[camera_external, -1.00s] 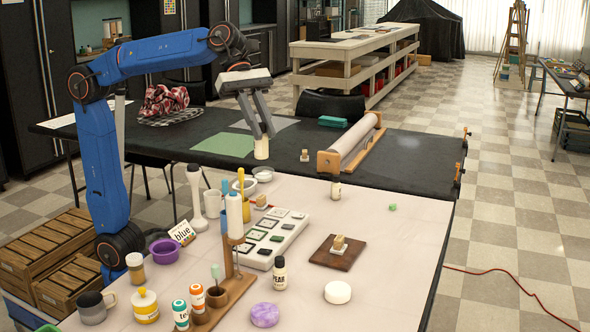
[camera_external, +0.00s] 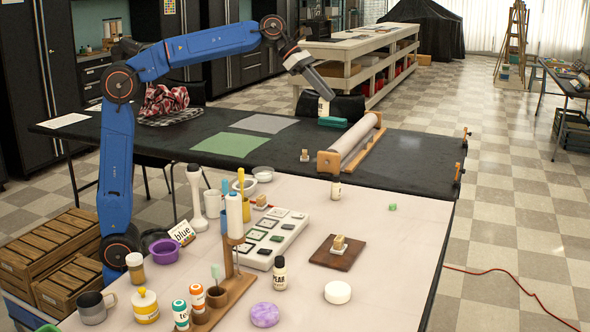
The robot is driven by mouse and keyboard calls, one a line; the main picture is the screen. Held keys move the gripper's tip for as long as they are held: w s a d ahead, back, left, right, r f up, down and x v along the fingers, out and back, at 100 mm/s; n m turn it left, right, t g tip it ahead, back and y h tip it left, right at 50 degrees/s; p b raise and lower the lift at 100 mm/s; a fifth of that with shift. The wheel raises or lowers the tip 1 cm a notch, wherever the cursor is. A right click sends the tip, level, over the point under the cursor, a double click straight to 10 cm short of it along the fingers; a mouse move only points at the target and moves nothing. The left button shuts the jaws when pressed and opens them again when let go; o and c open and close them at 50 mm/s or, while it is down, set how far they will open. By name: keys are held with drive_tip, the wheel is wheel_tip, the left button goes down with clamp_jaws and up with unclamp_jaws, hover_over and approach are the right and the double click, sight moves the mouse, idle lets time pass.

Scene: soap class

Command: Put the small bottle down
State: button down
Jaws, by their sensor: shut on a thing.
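The small bottle (camera_external: 323,106), pale cream, hangs at the tips of my gripper (camera_external: 325,94). My gripper is shut on it, with the fingers tilted down to the right. In the picture the bottle is just left of the teal stack and in front of the black chair back, near the far side of the black table (camera_external: 410,163). It appears to be off the table, but its exact height is hard to tell. The fingers hide its upper part.
Near the bottle are the teal stack (camera_external: 332,121), a wooden-framed roller (camera_external: 352,142) and a small wooden stamp (camera_external: 304,155). Green (camera_external: 229,145) and grey (camera_external: 263,123) sheets lie flat on the left. The black table's right part is bare. The pale front table holds many items.

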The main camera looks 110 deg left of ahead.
drive_tip(key=s+a+n+g+y, duration=0.1)
drive_tip(key=s+a+n+y, duration=0.15)
drive_tip(key=s+a, duration=0.85)
drive_tip(key=s+a+f+n+g+y, duration=0.1)
drive_tip(key=s+a+n, duration=0.2)
drive_tip(key=s+a, duration=0.85)
drive_tip(key=s+a+n+g+y, duration=0.1)
drive_tip(key=s+a+n+y, duration=0.35)
drive_tip(key=a, duration=1.25)
drive_tip(key=f, duration=0.9)
drive_tip(key=f+m+h, duration=0.1)
drive_tip(key=f, duration=0.8)
drive_tip(key=s+f+h, duration=0.1)
drive_tip(key=f, duration=0.9)
drive_tip(key=shift+s+d+f+m, duration=0.1)
drive_tip(key=shift+d+m, duration=0.1)
drive_tip(key=shift+m, duration=0.2)
drive_tip(key=shift+f, duration=0.1)
drive_tip(key=c, duration=1.6)
unclamp_jaws()
drive_tip(key=shift+c, duration=0.2)
drive_tip(key=shift+r, duration=0.2)
drive_tip(key=v, duration=1.2)
drive_tip(key=shift+s+a, duration=0.15)
drive_tip(key=shift+s, duration=0.05)
